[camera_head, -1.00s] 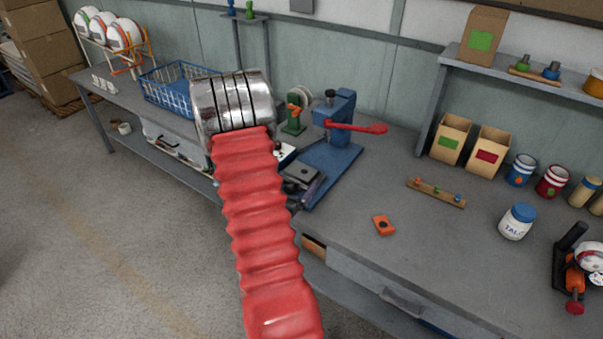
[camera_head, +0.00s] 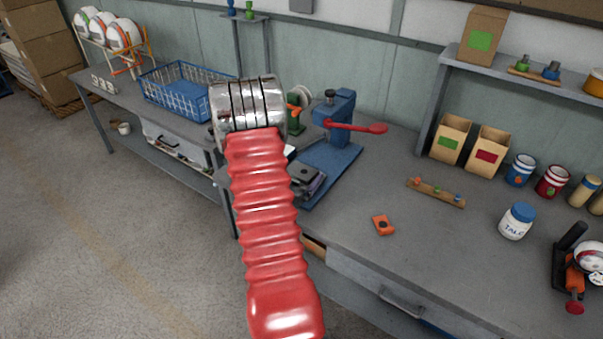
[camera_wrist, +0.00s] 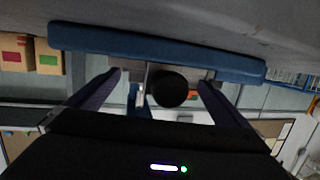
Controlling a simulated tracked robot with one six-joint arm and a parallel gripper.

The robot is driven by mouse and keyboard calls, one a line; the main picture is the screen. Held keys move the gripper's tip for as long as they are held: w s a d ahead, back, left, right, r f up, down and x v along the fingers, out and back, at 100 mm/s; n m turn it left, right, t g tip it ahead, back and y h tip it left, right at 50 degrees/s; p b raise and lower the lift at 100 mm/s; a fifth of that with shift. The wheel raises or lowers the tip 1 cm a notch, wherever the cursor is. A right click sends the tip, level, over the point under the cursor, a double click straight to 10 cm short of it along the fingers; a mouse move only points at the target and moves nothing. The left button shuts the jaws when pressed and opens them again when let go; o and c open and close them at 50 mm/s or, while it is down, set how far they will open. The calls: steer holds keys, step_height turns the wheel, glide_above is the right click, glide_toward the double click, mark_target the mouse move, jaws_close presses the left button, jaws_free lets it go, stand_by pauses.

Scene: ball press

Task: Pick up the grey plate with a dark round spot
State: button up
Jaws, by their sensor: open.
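The grey plate (camera_head: 303,173) with a dark round spot shows in the head view at the front left of the blue press (camera_head: 335,155), just right of my arm's metal wrist. My arm covers part of this area, and my gripper is mostly hidden there. In the wrist view my gripper (camera_wrist: 160,80) is open, with its two dark fingers apart. A dark round shape (camera_wrist: 168,88) shows between the fingers, with grey parts behind it. I cannot tell whether this is the plate's spot or a part of the press. I see nothing held.
The press has a red lever (camera_head: 360,127) reaching right. A blue wire basket (camera_head: 180,90) stands to the left. An orange block (camera_head: 383,225), a wooden strip with pegs (camera_head: 436,192) and a talc jar (camera_head: 516,221) stand to the right. The bench's middle is mostly clear.

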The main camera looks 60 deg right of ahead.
mark_target(298, 175)
steer(key=shift+c, duration=0.6)
steer(key=c, duration=1.2)
steer(key=shift+o, duration=0.2)
steer(key=shift+r, duration=0.2)
steer(key=shift+r, duration=0.55)
steer(key=shift+c, duration=0.9)
steer(key=shift+r, duration=4.3)
steer(key=shift+c, duration=0.8)
